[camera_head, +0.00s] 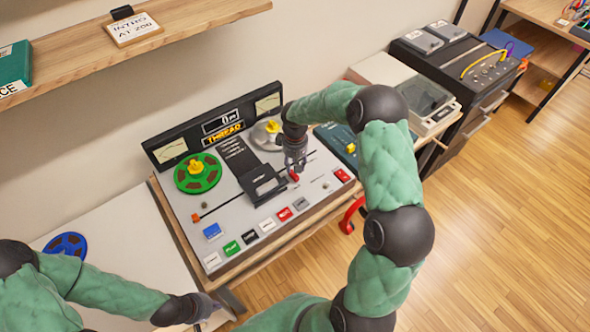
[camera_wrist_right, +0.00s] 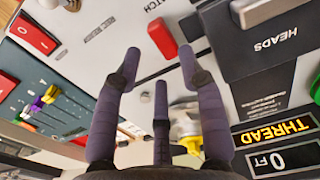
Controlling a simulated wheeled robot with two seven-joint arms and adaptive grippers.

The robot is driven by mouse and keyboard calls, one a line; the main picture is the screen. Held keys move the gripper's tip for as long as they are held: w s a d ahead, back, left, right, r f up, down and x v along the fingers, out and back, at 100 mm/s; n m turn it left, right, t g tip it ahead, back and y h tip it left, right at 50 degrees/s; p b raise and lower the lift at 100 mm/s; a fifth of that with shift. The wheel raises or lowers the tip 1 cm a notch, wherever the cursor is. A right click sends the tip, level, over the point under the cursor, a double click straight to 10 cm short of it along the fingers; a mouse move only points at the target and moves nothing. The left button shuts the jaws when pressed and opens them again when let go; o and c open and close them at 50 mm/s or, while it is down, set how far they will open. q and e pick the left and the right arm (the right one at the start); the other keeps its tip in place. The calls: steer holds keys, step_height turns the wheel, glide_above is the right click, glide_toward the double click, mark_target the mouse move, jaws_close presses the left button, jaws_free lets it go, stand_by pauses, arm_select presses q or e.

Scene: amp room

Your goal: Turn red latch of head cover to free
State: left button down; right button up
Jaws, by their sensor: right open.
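The tape deck (camera_head: 180,213) sits on the bench with its black head cover (camera_head: 262,183) at the middle, marked HEADS in the right wrist view (camera_wrist_right: 262,45). The small red latch (camera_head: 294,177) is just right of the cover; it also shows in the right wrist view (camera_wrist_right: 162,37), beside the cover. My right gripper (camera_head: 297,163) is over the latch. In the right wrist view its fingers (camera_wrist_right: 160,62) are spread and empty, with the latch ahead of and between the tips, apparently not gripped. My left gripper (camera_head: 207,304) is low, in front of the deck; its finger opening is unclear.
A green reel (camera_head: 197,173) and a grey reel (camera_head: 268,133) sit on the deck. Coloured buttons (camera_head: 232,247) line its front edge. A blue reel (camera_head: 65,246) lies on the left table. A wooden shelf (camera_head: 190,20) hangs above. Floor at right is clear.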

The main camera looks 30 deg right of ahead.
step_height(320, 180, up, 8)
steer(key=shift+f, duration=0.25)
stand_by(0.5)
